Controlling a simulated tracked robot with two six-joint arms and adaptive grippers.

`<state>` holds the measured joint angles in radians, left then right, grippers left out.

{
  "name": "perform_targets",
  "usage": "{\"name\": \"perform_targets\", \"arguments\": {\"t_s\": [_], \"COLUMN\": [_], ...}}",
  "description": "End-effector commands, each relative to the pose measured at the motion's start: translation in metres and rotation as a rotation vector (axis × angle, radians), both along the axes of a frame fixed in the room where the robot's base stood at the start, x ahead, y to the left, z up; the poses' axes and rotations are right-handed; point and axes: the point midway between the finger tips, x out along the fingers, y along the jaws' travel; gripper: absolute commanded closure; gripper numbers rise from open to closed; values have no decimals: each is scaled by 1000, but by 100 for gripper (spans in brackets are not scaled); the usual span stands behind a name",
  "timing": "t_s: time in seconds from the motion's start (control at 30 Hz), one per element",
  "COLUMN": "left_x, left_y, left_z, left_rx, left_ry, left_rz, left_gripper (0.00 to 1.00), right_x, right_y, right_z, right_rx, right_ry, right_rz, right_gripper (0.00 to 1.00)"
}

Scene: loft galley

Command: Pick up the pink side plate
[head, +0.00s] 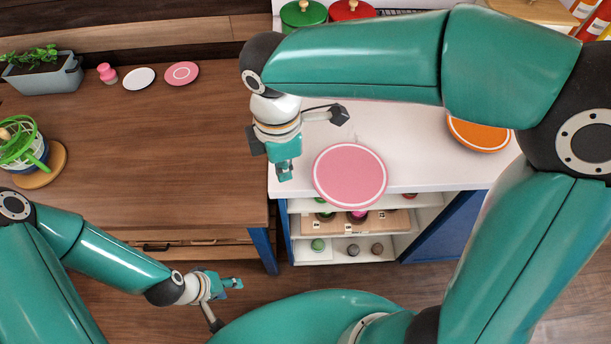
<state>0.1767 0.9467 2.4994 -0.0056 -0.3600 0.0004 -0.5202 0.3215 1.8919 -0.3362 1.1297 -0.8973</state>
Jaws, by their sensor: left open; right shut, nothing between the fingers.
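A large round pink plate (350,175) with a thin white ring lies on the white counter, its near rim reaching past the counter's front edge in the picture. A smaller pink plate (181,73) with a white ring lies at the back of the wooden counter. I cannot tell from size alone which is the side plate. My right gripper (284,172) is shut and empty, just left of the large pink plate and apart from it. My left gripper (236,283) is open and empty, low in front of the wooden counter, far from both plates.
An orange plate (478,134) lies right on the white counter (405,120). Green (303,14) and red (351,9) pots stand behind.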

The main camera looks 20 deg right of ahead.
Motion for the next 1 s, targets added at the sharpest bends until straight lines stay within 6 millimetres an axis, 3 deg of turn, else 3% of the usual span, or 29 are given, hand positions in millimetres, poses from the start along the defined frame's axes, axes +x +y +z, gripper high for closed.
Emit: {"name": "perform_targets", "arguments": {"t_s": [0.43,0.53,0.7,1.0], "left_x": [0,0,0,0], "left_y": [0,0,0,0], "left_z": [3,12,16,16], "left_rx": [0,0,0,0], "left_ry": [-1,-1,-1,-1], "left_rz": [0,0,0,0], "left_gripper": [57,57,57,57], "right_x": [-2,0,0,0], "right_y": [-4,-24,-40,-45], "right_z": [-88,-81,-83,-84], "right_rx": [-2,1,1,1], "right_ry": [7,2,1,1], "right_rz": [-10,-17,-14,-11], "right_gripper": [100,100,100,100]}}
